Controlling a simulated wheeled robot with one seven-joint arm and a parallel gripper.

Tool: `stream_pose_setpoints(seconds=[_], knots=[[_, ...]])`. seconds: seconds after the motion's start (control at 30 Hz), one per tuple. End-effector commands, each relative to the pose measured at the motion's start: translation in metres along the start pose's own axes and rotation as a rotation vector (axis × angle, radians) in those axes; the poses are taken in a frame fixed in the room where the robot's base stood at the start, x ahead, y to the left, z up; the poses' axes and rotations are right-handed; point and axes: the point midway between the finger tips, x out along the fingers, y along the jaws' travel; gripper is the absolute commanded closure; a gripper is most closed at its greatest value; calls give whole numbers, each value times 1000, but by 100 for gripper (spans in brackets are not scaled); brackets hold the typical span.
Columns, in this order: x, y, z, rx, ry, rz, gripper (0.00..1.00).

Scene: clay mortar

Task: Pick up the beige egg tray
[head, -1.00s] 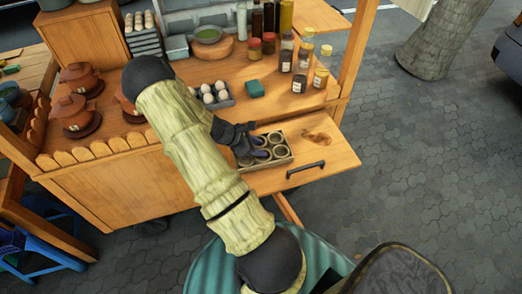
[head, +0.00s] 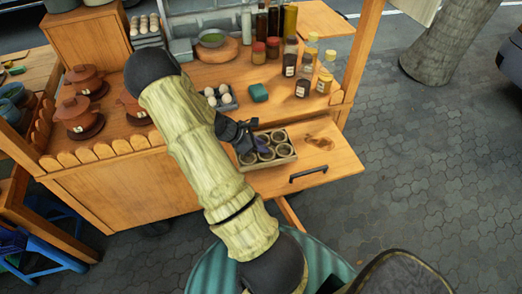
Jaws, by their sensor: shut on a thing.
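A beige egg tray (head: 287,157) with several round cups is at the open wooden drawer or pull-out board, right of my arm in the head view. Its cups look empty. My gripper (head: 260,147) reaches down onto the tray's left part and is shut on it. The fingers and arm hide part of the tray's left side. I cannot tell whether the tray touches the board below it.
A grey egg tray with white eggs (head: 222,98) and a green block (head: 259,92) are on the counter behind. Several jars (head: 303,80) stand at the right. The pull-out board (head: 325,160) has a black handle (head: 308,174). Clay pots (head: 77,116) are at the left.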

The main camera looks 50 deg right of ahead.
Motion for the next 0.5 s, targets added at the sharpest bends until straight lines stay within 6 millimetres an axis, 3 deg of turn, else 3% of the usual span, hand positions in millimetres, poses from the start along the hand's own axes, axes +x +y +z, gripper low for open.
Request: stream_pose_setpoints(seconds=[0.3, 0.5], knots=[[-39, 0, 39, 3, 2, 1, 100], [-48, 0, 48, 0, 0, 0, 100]])
